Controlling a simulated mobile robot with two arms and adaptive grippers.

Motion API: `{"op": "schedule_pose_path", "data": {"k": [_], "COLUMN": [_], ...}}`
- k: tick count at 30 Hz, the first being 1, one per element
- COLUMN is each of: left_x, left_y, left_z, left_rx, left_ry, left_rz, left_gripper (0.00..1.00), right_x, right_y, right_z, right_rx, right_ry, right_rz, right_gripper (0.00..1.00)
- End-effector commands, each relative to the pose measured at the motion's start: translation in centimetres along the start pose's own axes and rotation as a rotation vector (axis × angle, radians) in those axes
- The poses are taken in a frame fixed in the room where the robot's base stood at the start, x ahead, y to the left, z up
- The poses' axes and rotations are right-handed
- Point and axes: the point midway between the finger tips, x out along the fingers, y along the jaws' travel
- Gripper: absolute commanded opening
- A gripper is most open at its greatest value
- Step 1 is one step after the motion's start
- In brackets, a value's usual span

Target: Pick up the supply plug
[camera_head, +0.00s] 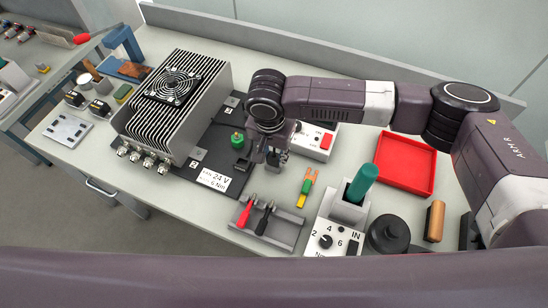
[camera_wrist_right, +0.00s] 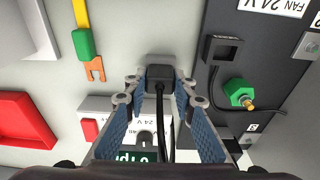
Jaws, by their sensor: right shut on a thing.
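The supply plug (camera_wrist_right: 160,74) is a small black connector with a black cable running down from it in the right wrist view. My right gripper (camera_wrist_right: 161,85) is shut on it, with the blue-padded fingers on either side. In the head view my right gripper (camera_head: 277,158) points down just right of the dark mounting plate (camera_head: 190,180), near the white supply box (camera_head: 315,142) with a red switch. The plug is mostly hidden there. A black square socket (camera_wrist_right: 222,50) sits on the plate beside the gripper. My left gripper is not in view.
A finned unit with a fan (camera_head: 172,105) stands on the plate. A green fitting (camera_head: 238,139) is close to the gripper. A grey holder (camera_head: 268,222) with red and black tools, a green-handled tool (camera_head: 361,183) and a red tray (camera_head: 405,164) stand nearby.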

Motion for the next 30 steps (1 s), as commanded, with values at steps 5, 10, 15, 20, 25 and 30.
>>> {"op": "schedule_pose_path", "data": {"k": [5,10,15,20,25,30], "left_x": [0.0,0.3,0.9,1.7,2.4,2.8], "left_y": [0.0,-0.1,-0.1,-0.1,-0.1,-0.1], "left_z": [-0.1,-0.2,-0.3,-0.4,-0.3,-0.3], "left_rx": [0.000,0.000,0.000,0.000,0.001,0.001], "left_ry": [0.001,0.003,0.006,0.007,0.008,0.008], "left_rz": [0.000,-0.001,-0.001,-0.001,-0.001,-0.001], "left_gripper": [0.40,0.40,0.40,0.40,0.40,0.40], "right_x": [-0.2,-1.4,-4.3,-8.8,-13.7,-17.3], "right_y": [-0.1,-0.1,-0.2,-0.2,-0.2,-0.1], "right_z": [0.0,-0.2,-0.6,-1.2,-1.7,-2.1], "right_rx": [0.000,0.000,0.000,0.000,0.000,0.001], "right_ry": [0.001,0.001,0.002,0.004,0.004,0.002], "right_rz": [-0.002,-0.004,-0.006,-0.007,-0.006,-0.004], "right_gripper": [0.05,0.05,0.05,0.05,0.05,0.05]}}
